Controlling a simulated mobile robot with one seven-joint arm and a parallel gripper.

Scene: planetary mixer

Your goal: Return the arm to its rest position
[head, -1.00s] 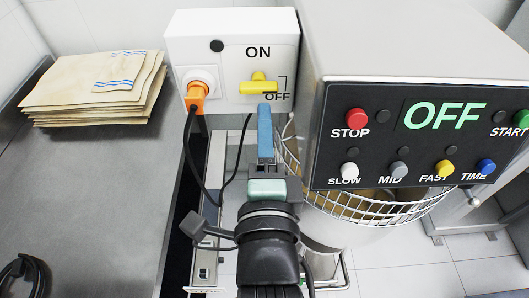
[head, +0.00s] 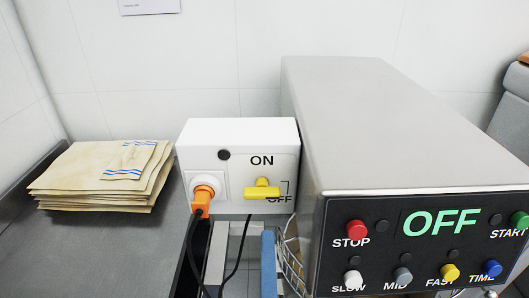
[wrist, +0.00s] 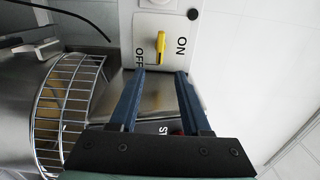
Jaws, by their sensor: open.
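My gripper (wrist: 160,82) is open and empty; its two blue fingers stand apart in the wrist view. The white switch box (head: 185,135) carries a yellow switch handle (head: 262,189), which lies level beside the OFF label. In the wrist view the yellow handle (wrist: 161,46) is beyond the fingertips, apart from them.
The mixer (head: 390,120) stands at right, its panel display reading OFF. Its wire guard (wrist: 68,100) is close beside my gripper. An orange plug (head: 201,200) with a black cable hangs from the box. Paper bags (head: 95,180) lie on the steel counter (head: 90,250) at left.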

